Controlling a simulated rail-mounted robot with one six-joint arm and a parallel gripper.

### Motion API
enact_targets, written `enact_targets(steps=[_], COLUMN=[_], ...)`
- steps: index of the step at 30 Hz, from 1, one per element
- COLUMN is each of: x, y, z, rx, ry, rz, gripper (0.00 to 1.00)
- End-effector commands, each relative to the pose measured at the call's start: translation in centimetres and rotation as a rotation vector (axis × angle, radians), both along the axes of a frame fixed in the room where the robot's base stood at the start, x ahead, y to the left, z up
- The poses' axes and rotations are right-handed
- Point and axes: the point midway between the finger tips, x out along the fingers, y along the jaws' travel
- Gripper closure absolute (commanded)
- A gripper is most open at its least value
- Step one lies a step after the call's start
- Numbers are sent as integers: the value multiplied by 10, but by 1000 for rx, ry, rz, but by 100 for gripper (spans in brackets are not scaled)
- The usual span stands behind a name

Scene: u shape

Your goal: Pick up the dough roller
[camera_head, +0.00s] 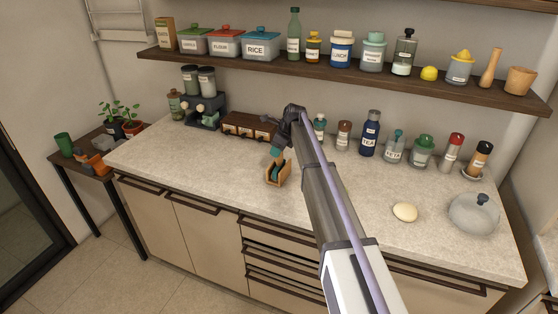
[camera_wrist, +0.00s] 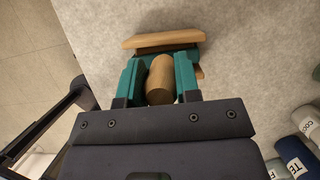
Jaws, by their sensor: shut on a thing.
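The dough roller (camera_wrist: 160,82) shows in the wrist view as a light wooden cylinder with a rounded end. It sits between the two teal fingers of my gripper (camera_wrist: 157,76), which are shut on it. In the head view my gripper (camera_head: 276,151) is low over the counter, left of the middle. The roller cannot be made out clearly there. Just below the gripper is a small wooden holder (camera_head: 284,174) with something teal in it. Wooden and teal parts (camera_wrist: 150,40) also show just beyond the fingertips in the wrist view. Whether the roller touches them is not clear.
A brown rack (camera_head: 240,123) stands behind my gripper. Several bottles and jars, including a blue tea bottle (camera_head: 370,135), line the wall to the right. A pale egg-shaped object (camera_head: 404,212) and a grey lidded dish (camera_head: 474,214) lie farther right. The counter's left front (camera_head: 180,160) is clear.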

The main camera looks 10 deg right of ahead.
Motion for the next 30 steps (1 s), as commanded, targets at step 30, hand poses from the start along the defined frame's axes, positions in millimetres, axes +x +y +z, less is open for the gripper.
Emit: enact_targets(steps=[30], x=[0], y=[0], z=[75], rx=[0], ry=[0], rz=[0], gripper=[100])
